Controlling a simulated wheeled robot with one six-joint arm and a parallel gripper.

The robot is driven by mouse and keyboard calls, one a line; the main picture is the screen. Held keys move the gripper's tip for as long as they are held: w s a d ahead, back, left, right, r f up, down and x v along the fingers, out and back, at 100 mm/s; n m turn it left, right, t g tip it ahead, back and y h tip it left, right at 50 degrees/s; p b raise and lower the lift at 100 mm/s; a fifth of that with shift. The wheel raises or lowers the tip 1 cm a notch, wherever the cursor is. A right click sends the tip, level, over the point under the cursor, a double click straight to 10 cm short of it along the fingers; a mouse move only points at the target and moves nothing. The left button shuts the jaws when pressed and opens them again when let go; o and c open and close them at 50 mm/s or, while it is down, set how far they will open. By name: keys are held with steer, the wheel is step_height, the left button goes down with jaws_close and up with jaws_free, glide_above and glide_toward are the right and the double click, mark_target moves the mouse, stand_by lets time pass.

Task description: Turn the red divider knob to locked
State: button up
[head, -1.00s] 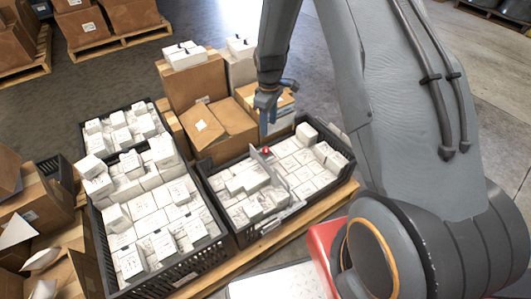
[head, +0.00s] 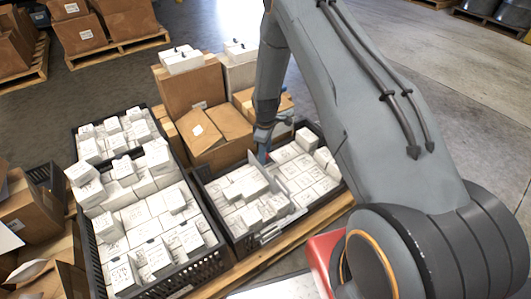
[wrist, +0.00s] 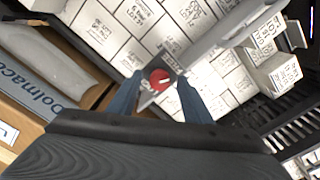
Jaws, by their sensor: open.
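The red knob (wrist: 160,79) shows in the wrist view as a small round disc with a pale mark on its face. It sits on a grey plate at the end of the grey divider (wrist: 210,43). The divider (head: 274,183) runs across the black crate (head: 232,237) of white boxes in the head view. My gripper (wrist: 159,81) is open, with one blue finger on each side of the knob; I cannot tell whether they touch it. In the head view my gripper (head: 264,156) is over the crate's far edge and hides the knob.
White boxes (head: 302,177) fill both sides of the divider. Another black crate (head: 185,274) of white boxes stands to the left. Brown cartons (head: 195,92) stand close behind my gripper.

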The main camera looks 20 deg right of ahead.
steer(key=c, duration=1.1)
steer(key=shift+o, duration=0.2)
steer(key=shift+m, duration=0.3)
steer(key=m, duration=0.5)
steer(key=shift+p, duration=0.4)
steer(key=m, duration=0.6)
steer(key=shift+a+m, duration=0.1)
steer(key=shift+m, duration=0.2)
steer(key=m, duration=0.7)
steer(key=shift+p, duration=0.4)
steer(key=m, duration=0.6)
steer(key=shift+w+m, duration=0.1)
steer(key=shift+m, duration=0.2)
